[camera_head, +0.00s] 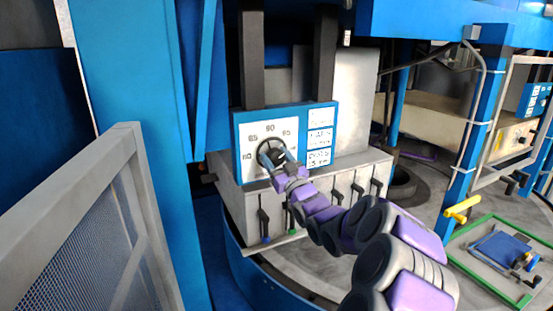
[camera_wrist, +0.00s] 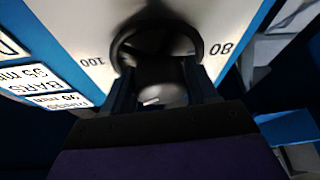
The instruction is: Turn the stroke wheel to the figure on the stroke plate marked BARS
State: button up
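The stroke wheel (camera_head: 271,151) is a black ring on a white dial (camera_head: 251,136) in a blue panel. In the head view I read 85, 90 and 95 around it, with 80 at left. The wrist view is upside down and shows 100 and 80 beside the wheel (camera_wrist: 157,32). The BARS plate (camera_wrist: 40,78) is the middle stroke plate; its figure looks like 95 mm, but is blurred. My gripper (camera_head: 279,161) is at the wheel, its two fingers (camera_wrist: 160,85) apart on either side of the dark hub. Contact is unclear. The wheel's pointer is hidden.
Several levers (camera_head: 337,197) stand on the grey housing below the panel. A grey mesh guard (camera_head: 90,235) and a blue post (camera_head: 125,150) are at left. At right is a green-edged tray (camera_head: 470,256) and a yellow handle (camera_head: 462,208).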

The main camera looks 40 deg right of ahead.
jog(key=c, duration=0.5)
jog(key=shift+s+b, duration=0.1)
jog(key=shift+b, duration=0.35)
jog(key=shift+n+y+b, duration=0.6)
jog(key=shift+n+b, duration=0.15)
jog(key=shift+n, duration=0.15)
jog(key=shift+r+n, duration=0.1)
jog(key=shift+n, duration=0.5)
jog(key=o, duration=1)
jog(key=b+v, duration=0.2)
jog(key=v, duration=1.5)
jog(key=shift+d, duration=0.3)
